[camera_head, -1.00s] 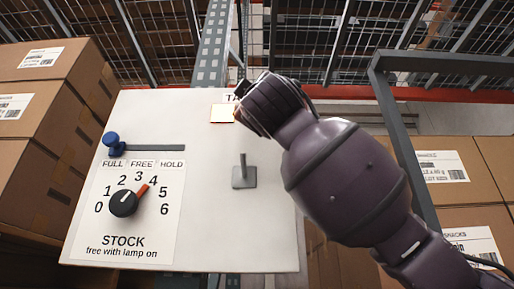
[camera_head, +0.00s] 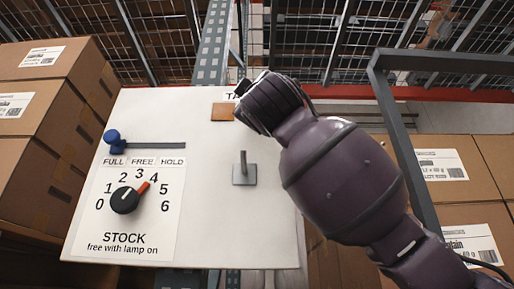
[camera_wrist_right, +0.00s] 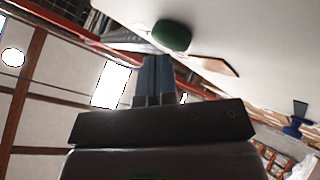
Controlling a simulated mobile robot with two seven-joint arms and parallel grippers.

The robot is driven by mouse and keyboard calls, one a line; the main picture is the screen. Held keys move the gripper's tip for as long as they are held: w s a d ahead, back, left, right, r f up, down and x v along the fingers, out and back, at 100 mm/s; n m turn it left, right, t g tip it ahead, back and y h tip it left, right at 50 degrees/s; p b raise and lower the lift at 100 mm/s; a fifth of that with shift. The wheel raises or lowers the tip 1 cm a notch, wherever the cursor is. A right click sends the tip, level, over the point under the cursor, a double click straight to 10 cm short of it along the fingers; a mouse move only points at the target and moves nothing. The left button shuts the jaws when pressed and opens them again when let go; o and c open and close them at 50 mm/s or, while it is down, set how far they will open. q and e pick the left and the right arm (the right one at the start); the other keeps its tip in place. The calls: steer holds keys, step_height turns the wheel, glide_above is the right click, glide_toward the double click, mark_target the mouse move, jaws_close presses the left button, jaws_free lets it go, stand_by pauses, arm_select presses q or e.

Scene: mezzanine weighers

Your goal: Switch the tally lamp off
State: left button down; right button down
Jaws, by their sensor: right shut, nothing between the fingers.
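The tally lamp is a square tile (camera_head: 223,112) near the top of the white panel (camera_head: 215,235); it is brown and unlit. It also shows in the right wrist view as a brown tile (camera_wrist_right: 215,65). Its label is mostly hidden by my right arm; only "TA" shows. A green round button (camera_wrist_right: 172,36) stands on the panel beside the tile in the wrist view, hidden in the head view. My right gripper (camera_wrist_right: 154,72) is shut and empty, its fingertips close to the button; I cannot tell if they touch. My left gripper is out of view.
A STOCK dial (camera_head: 125,200) marked 0 to 6 sits lower left on the panel. A blue slider knob (camera_head: 113,138) is at the FULL end. A grey metal lever (camera_head: 244,168) sits mid-panel. Cartons (camera_head: 40,130) stand left, and more (camera_head: 455,175) right.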

steer(key=shift+s, duration=0.1)
steer(key=shift+s+b, duration=1.3)
steer(key=shift+s, duration=1.65)
